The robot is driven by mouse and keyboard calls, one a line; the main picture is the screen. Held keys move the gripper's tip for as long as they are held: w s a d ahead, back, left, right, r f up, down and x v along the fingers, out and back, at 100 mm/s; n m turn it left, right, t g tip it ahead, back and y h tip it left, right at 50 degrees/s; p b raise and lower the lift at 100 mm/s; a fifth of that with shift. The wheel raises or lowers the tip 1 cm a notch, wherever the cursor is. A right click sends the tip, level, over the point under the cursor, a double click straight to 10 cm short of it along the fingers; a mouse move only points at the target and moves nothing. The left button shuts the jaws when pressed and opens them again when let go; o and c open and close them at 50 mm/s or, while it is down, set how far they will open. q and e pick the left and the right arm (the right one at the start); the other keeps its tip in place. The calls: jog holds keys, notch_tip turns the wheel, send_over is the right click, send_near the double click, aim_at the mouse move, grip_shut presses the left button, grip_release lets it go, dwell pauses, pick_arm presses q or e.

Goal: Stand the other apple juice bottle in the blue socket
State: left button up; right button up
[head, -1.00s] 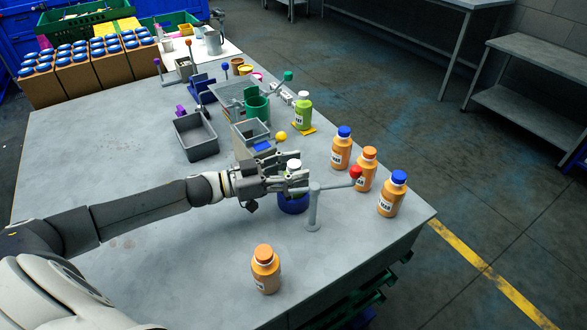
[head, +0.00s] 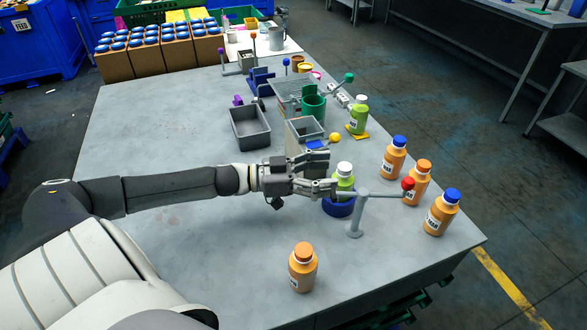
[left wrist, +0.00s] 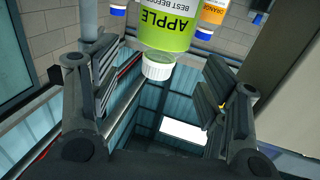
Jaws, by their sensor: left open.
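A green apple juice bottle (head: 344,179) with a white cap stands upright in the blue socket (head: 338,208). In the left wrist view the bottle (left wrist: 168,25) appears upside down, with its APPLE label facing me, beyond and between the spread fingers. My left gripper (head: 328,176) is open, just left of the bottle, and partly hides it in the head view. The fingers also show in the left wrist view (left wrist: 160,100). Another green bottle (head: 357,115) with a white cap stands on a yellow pad (head: 356,134) farther back. My right gripper is not in view.
A grey post (head: 355,218) with a red-knobbed arm (head: 407,184) stands close right of the socket. Several orange bottles stand nearby, one (head: 302,268) at the front. A grey bin (head: 250,128) and fixtures lie behind. The table's left part is clear.

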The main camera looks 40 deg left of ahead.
pick_arm(q)
jog(key=v, duration=0.7)
jog(key=shift+s+p, duration=0.2)
jog(key=shift+p, duration=0.15)
jog(key=shift+a+r, duration=0.1)
jog(key=shift+a, duration=0.05)
dwell(0.4)
